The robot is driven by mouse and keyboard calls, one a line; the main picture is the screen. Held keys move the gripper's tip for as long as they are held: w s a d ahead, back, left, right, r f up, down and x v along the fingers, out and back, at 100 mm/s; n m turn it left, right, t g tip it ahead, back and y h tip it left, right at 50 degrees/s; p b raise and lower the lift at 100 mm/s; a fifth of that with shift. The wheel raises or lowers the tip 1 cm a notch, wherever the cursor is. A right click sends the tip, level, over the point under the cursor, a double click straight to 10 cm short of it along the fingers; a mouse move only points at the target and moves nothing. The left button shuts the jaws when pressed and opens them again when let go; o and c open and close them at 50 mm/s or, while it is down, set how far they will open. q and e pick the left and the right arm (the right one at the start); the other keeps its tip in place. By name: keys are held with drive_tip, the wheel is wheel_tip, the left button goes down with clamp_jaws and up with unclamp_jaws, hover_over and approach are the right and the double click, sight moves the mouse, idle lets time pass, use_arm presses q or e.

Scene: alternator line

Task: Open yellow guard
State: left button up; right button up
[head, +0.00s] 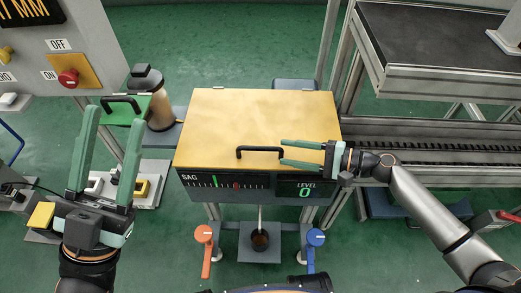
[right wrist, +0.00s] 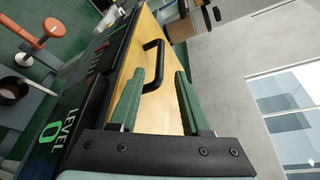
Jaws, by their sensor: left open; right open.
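The yellow guard (head: 262,118) is a flat yellow lid lying closed on top of a dark box, with a black handle (head: 258,152) near its front edge. My right gripper (head: 282,152) is open, its green fingers pointing left at the right end of the handle. In the right wrist view the handle (right wrist: 153,64) stands just beyond the fingertips, roughly in line with the gap between them, on the yellow guard (right wrist: 140,50). I cannot tell whether a finger touches it. My left gripper (head: 112,108) is open and empty, raised at the left, away from the guard.
The box front (head: 240,187) shows a SAG scale and LEVEL 0. An orange lever (head: 205,240) and a blue lever (head: 315,242) stand below it. A control panel (head: 60,50) with a red knob is at left. A conveyor (head: 440,150) runs at right, behind my right arm.

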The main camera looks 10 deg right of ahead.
sight(268, 150)
drive_tip(key=b+x, duration=0.1)
drive_tip(key=x, duration=0.7)
drive_tip(key=shift+w+a, duration=0.1)
drive_tip(key=shift+a, duration=0.05)
clamp_jaws()
idle(1.1)
